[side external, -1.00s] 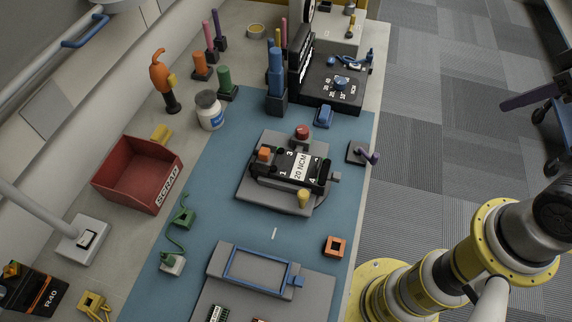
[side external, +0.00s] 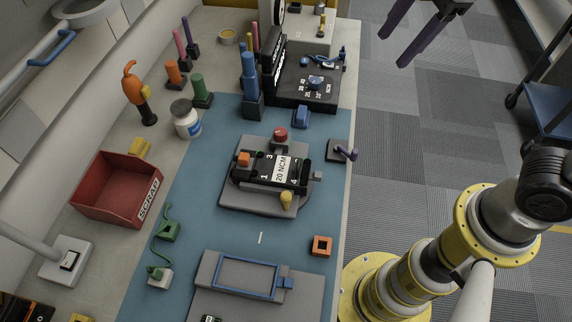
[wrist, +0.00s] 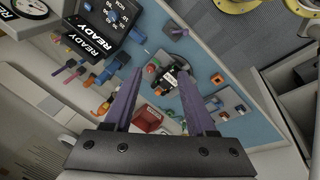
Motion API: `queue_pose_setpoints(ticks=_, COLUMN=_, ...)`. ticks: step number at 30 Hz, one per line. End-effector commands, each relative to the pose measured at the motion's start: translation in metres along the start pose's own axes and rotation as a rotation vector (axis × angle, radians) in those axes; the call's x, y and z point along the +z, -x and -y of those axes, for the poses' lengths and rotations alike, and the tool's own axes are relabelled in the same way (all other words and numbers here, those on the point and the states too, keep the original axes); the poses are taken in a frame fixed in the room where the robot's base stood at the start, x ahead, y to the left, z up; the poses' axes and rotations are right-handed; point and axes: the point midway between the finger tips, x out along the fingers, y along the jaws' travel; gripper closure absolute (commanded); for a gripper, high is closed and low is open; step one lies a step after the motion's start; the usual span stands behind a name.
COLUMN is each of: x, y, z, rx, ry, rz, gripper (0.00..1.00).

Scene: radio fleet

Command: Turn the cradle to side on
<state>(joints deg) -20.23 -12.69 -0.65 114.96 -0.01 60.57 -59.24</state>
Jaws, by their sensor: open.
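The cradle is a grey turning base (side external: 236,198) on the blue mat, holding a black unit (side external: 268,172) with a "20 NCM" label. An orange block, a red knob (side external: 281,134) and a yellow knob (side external: 286,198) sit around it. In the side view the unit's long side runs roughly left to right, slightly tilted. My gripper (side external: 393,51) shows as two purple fingers at the top right, high over the floor side and well apart from the cradle. In the wrist view my gripper (wrist: 160,71) is open and empty, with the small, distant cradle unit (wrist: 169,80) seen between its fingers.
A blue frame fixture (side external: 222,282) and an orange square (side external: 321,246) lie nearer. A red scrap bin (side external: 115,190) is at left. Tall blue pegs (side external: 250,80) and a black dial panel (side external: 312,88) stand behind.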

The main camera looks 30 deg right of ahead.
Motion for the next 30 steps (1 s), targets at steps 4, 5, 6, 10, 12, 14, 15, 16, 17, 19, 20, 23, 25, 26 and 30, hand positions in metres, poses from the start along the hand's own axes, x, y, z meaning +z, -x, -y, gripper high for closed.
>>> queue_pose_setpoints(ticks=4, x=-0.070, y=-0.036, z=-0.003, rx=-0.108, ry=0.303, rz=0.006, gripper=0.44)
queue_pose_setpoints(ticks=5, x=-0.083, y=-0.044, z=0.000, rx=-0.128, ry=0.355, rz=0.007, gripper=0.44)
queue_pose_setpoints(ticks=6, x=-0.101, y=-0.055, z=0.005, rx=-0.154, ry=0.418, rz=0.010, gripper=0.44)
queue_pose_setpoints(ticks=10, x=-0.149, y=-0.089, z=0.029, rx=-0.228, ry=0.563, rz=0.025, gripper=0.44)
queue_pose_setpoints(ticks=12, x=-0.167, y=-0.105, z=0.045, rx=-0.260, ry=0.614, rz=0.035, gripper=0.44)
queue_pose_setpoints(ticks=14, x=-0.176, y=-0.116, z=0.059, rx=-0.286, ry=0.651, rz=0.047, gripper=0.44)
queue_pose_setpoints(ticks=15, x=-0.179, y=-0.122, z=0.068, rx=-0.300, ry=0.671, rz=0.054, gripper=0.44)
queue_pose_setpoints(ticks=16, x=-0.181, y=-0.124, z=0.073, rx=-0.308, ry=0.683, rz=0.058, gripper=0.44)
queue_pose_setpoints(ticks=17, x=-0.183, y=-0.126, z=0.076, rx=-0.312, ry=0.691, rz=0.060, gripper=0.44)
queue_pose_setpoints(ticks=19, x=-0.185, y=-0.127, z=0.080, rx=-0.313, ry=0.701, rz=0.059, gripper=0.44)
queue_pose_setpoints(ticks=20, x=-0.185, y=-0.128, z=0.081, rx=-0.313, ry=0.703, rz=0.059, gripper=0.44)
queue_pose_setpoints(ticks=23, x=-0.183, y=-0.137, z=0.084, rx=-0.316, ry=0.702, rz=0.061, gripper=0.44)
queue_pose_setpoints(ticks=25, x=-0.181, y=-0.146, z=0.086, rx=-0.317, ry=0.701, rz=0.062, gripper=0.44)
queue_pose_setpoints(ticks=26, x=-0.180, y=-0.151, z=0.088, rx=-0.317, ry=0.700, rz=0.062, gripper=0.44)
queue_pose_setpoints(ticks=30, x=-0.175, y=-0.177, z=0.095, rx=-0.318, ry=0.700, rz=0.063, gripper=0.44)
